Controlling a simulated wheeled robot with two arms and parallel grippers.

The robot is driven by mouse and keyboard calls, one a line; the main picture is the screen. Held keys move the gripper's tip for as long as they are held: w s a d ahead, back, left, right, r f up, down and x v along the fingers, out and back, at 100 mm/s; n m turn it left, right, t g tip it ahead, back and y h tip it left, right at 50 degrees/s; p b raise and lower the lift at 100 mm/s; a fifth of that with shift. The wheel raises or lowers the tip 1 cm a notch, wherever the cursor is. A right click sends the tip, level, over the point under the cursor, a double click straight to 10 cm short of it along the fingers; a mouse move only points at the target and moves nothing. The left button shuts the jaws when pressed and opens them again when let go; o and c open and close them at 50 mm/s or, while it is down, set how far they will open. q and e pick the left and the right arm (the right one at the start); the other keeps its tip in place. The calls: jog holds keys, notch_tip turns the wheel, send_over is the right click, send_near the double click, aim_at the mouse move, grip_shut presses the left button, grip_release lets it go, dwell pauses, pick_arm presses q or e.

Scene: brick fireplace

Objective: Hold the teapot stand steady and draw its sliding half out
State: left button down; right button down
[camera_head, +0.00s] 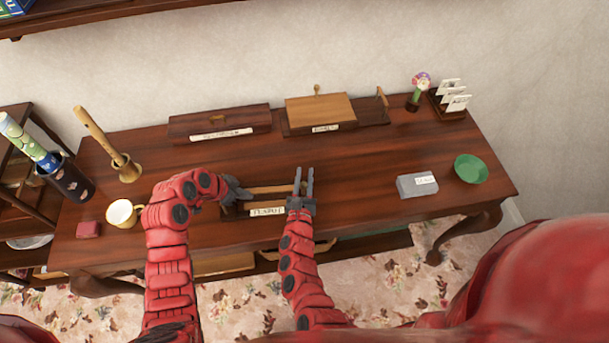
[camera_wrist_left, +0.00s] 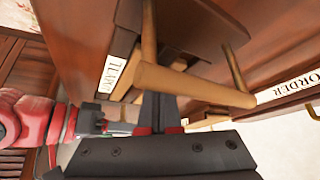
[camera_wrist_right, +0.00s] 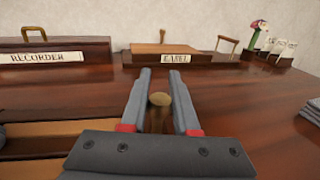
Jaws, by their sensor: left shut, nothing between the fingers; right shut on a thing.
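The teapot stand, a low wooden frame with pale bars and a "TEAPOT" label (camera_head: 268,211), lies at the middle front of the table; its label also shows in the left wrist view (camera_wrist_left: 112,72). My left gripper (camera_head: 246,193) is at the stand's left end, shut and empty. In the left wrist view its fingertips (camera_wrist_left: 160,98) are close beside a pale wooden bar (camera_wrist_left: 190,86); I cannot tell if they touch. My right gripper (camera_head: 304,172) is at the stand's right end, shut on a round wooden knob (camera_wrist_right: 160,99). Which half the knob belongs to is hidden.
A dark recorder box (camera_head: 219,124) and a wooden easel (camera_head: 320,108) stand at the back.

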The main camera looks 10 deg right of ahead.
pick_arm(q)
jog(key=shift+s+a+f, duration=0.1)
jog(key=shift+s+f, duration=0.3)
jog(key=shift+f, duration=0.05)
pick_arm(e)
jog(key=shift+f, duration=0.1)
pick_arm(q)
jog(key=shift+a, duration=0.1)
pick_arm(e)
jog(key=d, duration=0.7)
jog(key=s+d, duration=0.1)
jog(key=d, duration=0.2)
jog(key=shift+d, duration=0.35)
pick_arm(q)
jog(key=shift+r, duration=0.1)
pick_arm(e)
jog(key=c, duration=0.7)
grip_release()
jog(key=shift+o, duration=0.2)
pick_arm(q)
jog(key=shift+w, duration=0.1)
jog(key=shift+r, duration=0.1)
pick_arm(e)
jog(key=v, duration=1.2)
jog(key=shift+s+a, duration=0.1)
